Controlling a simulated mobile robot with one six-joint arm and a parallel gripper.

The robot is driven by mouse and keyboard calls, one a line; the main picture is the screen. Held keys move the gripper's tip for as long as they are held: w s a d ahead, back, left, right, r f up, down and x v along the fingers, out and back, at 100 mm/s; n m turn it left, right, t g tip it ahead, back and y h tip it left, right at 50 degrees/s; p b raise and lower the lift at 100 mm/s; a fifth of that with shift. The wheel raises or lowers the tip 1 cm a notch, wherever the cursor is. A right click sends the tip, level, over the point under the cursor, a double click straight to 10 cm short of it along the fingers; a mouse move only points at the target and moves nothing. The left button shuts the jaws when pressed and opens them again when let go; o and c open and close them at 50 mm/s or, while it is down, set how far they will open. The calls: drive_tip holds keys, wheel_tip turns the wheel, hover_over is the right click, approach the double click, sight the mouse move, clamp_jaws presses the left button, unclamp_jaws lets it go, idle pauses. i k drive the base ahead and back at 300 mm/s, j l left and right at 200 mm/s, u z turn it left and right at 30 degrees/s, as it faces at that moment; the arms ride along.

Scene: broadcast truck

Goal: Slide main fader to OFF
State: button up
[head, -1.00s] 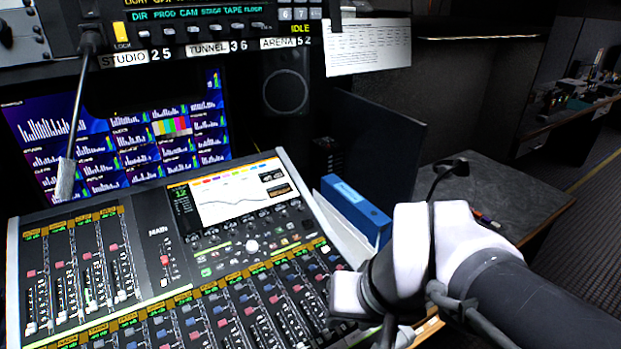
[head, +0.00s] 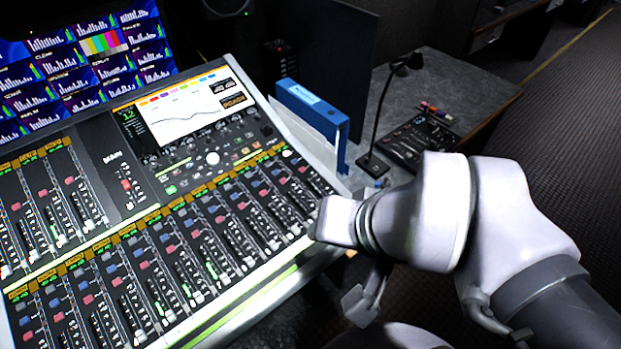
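The mixing console (head: 250,300) fills the lower left of the head view. Its main fader (head: 127,185) is a short vertical slot in a dark panel under the label "MAIN", with a small red part on it. The OFF marking is too small to read. My gripper (head: 364,298) appears only in part, as a grey piece below my white wrist, off the console's right front corner. It is well to the right of the main fader and apart from it. Its fingertips are not clear enough to show whether it is open or shut.
Rows of channel faders (head: 170,275) surround the main panel. The console screen (head: 183,108) is above right of the fader. A blue binder (head: 312,110) stands right of the console. A gooseneck microphone (head: 388,105) and a small control box (head: 420,140) are on the side desk (head: 455,85).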

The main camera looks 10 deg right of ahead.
sight(126, 184)
drive_tip(key=z, duration=0.25)
drive_tip(key=u, duration=1.5)
